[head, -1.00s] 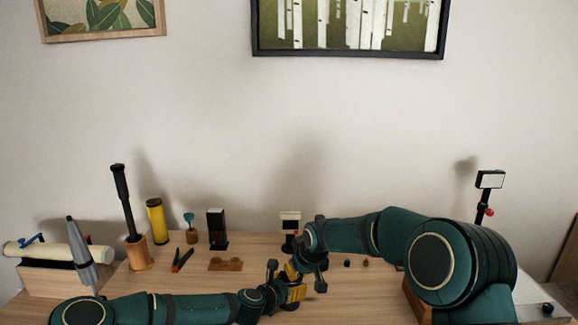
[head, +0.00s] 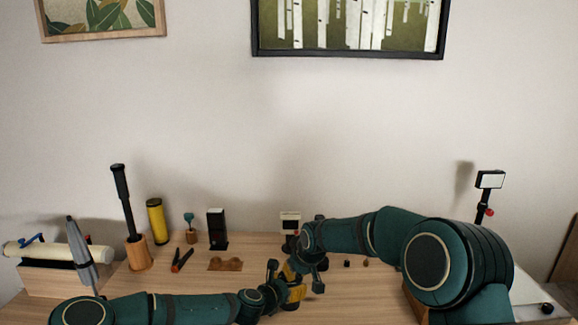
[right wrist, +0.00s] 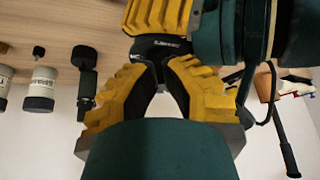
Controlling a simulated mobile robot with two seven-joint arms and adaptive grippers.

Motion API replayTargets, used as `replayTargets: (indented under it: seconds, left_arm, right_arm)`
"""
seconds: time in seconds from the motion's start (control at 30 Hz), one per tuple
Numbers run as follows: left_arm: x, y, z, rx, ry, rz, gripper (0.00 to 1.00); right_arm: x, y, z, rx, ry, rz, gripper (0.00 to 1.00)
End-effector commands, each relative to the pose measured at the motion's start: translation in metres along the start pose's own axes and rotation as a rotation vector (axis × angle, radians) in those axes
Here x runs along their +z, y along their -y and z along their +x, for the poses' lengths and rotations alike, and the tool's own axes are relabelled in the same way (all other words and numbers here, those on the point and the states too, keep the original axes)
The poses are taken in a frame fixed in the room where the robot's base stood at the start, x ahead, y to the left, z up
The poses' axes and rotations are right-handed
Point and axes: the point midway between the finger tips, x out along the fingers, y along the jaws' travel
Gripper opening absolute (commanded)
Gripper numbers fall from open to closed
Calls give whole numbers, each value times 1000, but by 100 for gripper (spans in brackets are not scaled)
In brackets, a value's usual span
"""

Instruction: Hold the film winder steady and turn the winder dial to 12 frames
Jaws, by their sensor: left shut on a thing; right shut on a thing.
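The film winder (right wrist: 160,47) shows in the right wrist view as a small dark body with pale lettering, between the two sets of yellow fingers. Most of it is hidden, and I cannot read a dial or its setting. My right gripper (right wrist: 160,72) is shut on it from below in that view. My left gripper's yellow fingers (right wrist: 158,15) close on it from the opposite side. In the head view, my left gripper (head: 295,293) and right gripper (head: 292,270) meet above the table's front middle, and the winder is hidden between them.
Behind the grippers stands a dark device with a white top (head: 290,222). To the left are a black box (head: 217,229), a yellow cylinder (head: 156,221), red-and-black pliers (head: 182,260) and a pot with a black rod (head: 137,253).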

Motion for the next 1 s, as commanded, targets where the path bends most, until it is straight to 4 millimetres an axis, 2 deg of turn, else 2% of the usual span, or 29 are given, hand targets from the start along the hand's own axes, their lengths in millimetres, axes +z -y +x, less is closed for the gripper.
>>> replayTargets:
  seconds: [0.47,1.0]
  left_arm:
    - [1,1,0,-2,2,1,20]
    - [1,0,0,0,2,1,20]
  right_arm:
    - [5,2,-7,-1,-2,-2,0]
    - [-21,2,-54,-1,-2,-2,0]
